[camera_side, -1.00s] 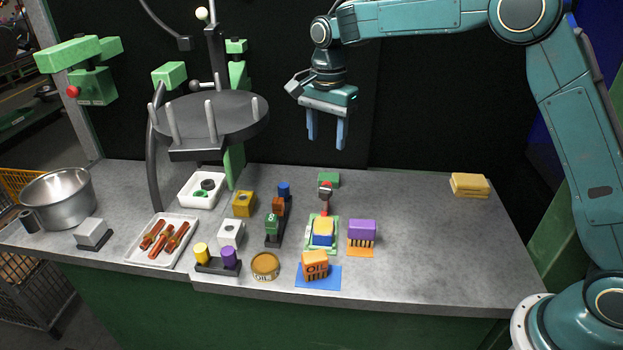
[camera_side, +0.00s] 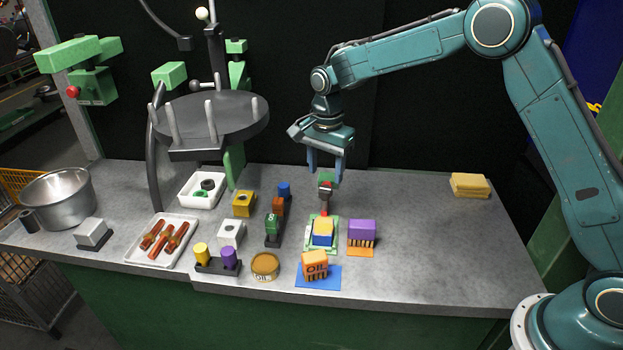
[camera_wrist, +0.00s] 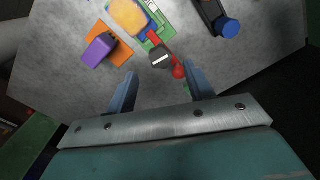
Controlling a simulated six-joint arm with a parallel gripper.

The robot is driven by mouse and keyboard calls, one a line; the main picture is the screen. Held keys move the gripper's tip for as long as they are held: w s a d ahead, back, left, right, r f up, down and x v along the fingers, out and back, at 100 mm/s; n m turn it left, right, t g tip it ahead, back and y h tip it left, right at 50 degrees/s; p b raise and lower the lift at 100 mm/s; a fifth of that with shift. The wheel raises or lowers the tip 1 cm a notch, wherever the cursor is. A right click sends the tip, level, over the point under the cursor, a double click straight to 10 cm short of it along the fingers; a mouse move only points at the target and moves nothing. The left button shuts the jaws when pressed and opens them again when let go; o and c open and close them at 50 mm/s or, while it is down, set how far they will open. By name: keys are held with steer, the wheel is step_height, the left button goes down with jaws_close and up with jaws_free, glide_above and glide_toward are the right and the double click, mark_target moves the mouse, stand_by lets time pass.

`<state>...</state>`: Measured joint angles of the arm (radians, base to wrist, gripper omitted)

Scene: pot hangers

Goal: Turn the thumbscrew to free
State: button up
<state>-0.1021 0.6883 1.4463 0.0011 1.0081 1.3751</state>
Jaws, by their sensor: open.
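A grey round knob with a pale slot, seemingly the thumbscrew, shows between my fingertips in the wrist view (camera_wrist: 159,61). It also shows in the side view (camera_side: 326,189), small and partly unclear. Red parts, one a small ball (camera_wrist: 179,72), lie beside it. My gripper (camera_side: 325,174) is open and empty, fingers pointing down, just above the knob. I cannot tell whether the fingertips reach around it.
A purple block (camera_side: 362,230) on an orange mat stands to the right of the plate. A dark rack with coloured pegs (camera_side: 273,241) stands to its left. An orange box (camera_side: 315,264) is in front. The table's right side is mostly clear, apart from yellow sponges (camera_side: 470,186).

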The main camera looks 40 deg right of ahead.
mark_target(325, 189)
steer(key=shift+f, duration=2.55)
steer(key=c, duration=1)
